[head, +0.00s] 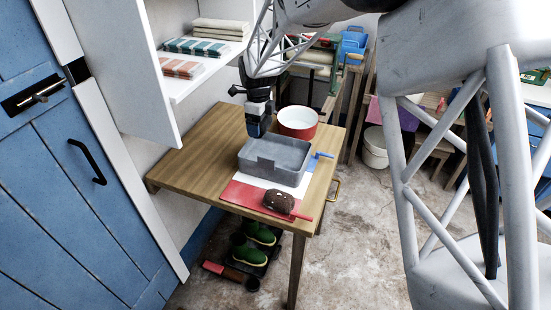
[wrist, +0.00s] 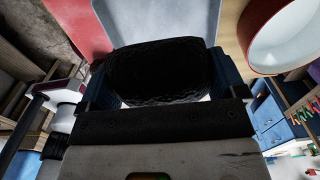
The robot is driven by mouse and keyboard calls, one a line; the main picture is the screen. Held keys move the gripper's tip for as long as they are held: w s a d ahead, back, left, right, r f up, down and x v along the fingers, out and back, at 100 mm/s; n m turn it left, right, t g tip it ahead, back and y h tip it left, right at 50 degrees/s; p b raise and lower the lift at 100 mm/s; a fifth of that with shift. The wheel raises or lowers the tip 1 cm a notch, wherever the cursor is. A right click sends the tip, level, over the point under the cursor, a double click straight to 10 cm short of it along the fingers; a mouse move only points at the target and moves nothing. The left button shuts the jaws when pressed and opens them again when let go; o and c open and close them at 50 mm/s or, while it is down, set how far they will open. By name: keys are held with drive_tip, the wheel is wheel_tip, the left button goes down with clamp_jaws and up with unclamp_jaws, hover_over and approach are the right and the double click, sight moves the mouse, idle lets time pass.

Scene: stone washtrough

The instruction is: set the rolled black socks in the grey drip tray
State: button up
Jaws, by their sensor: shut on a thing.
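My gripper (head: 258,127) is shut on the rolled black socks (wrist: 155,72), a dark, textured roll between the blue fingers in the wrist view. In the head view it hangs just behind the back left part of the grey drip tray (head: 262,168), pointing down; the socks are hard to make out there. The tray is a shallow rectangular box, and its visible inside looks empty. It stands on a red, white and blue mat on the wooden table. A pale grey surface lies beyond the socks in the wrist view; I cannot tell whether it is the tray.
A red pot (head: 298,122) with a white inside stands behind the tray, to its right; it also shows in the wrist view (wrist: 262,52). A dark brown object (head: 278,202) lies on the mat's red part (head: 240,195). Bare table (head: 195,158) lies left. Open shelves hang above left.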

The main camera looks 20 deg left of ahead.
hover_over(261, 154)
drive_tip(key=shift+f, duration=3.1)
drive_tip(key=shift+f, duration=1.9)
drive_tip(key=o, duration=0.7)
drive_tip(key=shift+f, duration=0.1)
wheel_tip(261, 154, up, 12)
drive_tip(key=shift+r, duration=0.15)
